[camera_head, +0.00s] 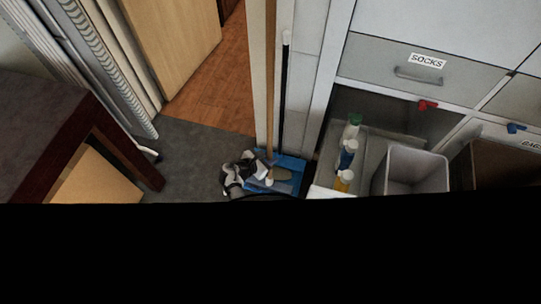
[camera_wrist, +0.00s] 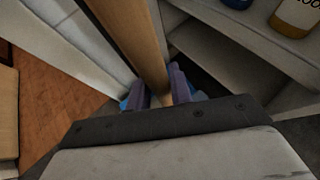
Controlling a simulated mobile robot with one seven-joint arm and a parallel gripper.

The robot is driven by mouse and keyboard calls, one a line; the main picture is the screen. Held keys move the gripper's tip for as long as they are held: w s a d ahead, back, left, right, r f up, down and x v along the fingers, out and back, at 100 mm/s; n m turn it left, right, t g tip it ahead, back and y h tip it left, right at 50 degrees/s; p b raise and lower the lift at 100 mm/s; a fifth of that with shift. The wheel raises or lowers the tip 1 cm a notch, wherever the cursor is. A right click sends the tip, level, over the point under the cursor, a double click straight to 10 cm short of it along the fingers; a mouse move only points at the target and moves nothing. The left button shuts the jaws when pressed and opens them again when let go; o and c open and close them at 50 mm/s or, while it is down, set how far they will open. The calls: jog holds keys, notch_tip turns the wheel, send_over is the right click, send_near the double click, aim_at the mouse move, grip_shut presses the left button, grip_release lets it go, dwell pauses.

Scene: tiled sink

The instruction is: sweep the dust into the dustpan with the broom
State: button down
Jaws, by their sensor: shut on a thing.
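The broom's long wooden handle (camera_head: 270,70) stands nearly upright in the head view, beside a wall panel. My gripper (camera_head: 264,172) is low on the handle, just above the floor. In the wrist view, my gripper (camera_wrist: 162,93) has its two fingers around the wooden handle (camera_wrist: 135,40). The blue dustpan (camera_head: 293,161) lies on the floor right behind my gripper, with a thin dark upright handle (camera_head: 284,95). Blue edges of the dustpan (camera_wrist: 199,96) show past the fingers. A greyish shape shows over the dustpan; I cannot tell whether it is dust or bristles. The broom head is largely hidden.
Bottles (camera_head: 347,155) and a grey bin (camera_head: 413,170) stand in the open shelf at right, under a drawer marked SOCKS (camera_head: 408,75). A dark table (camera_head: 60,130) is at left. Grey floor (camera_head: 195,160) is clear between. The bottom of the head view is black.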

jog(key=r+p, duration=0.1)
jog(key=s+r+p, duration=0.1)
jog(key=r+p, duration=0.2)
jog(key=shift+s+a, duration=0.3)
jog(key=s+a+p, duration=0.2)
jog(key=s+p, duration=0.1)
jog(key=s, duration=0.4)
jog(key=s+a+p, duration=0.3)
jog(key=s, duration=0.5)
dwell(1.1)
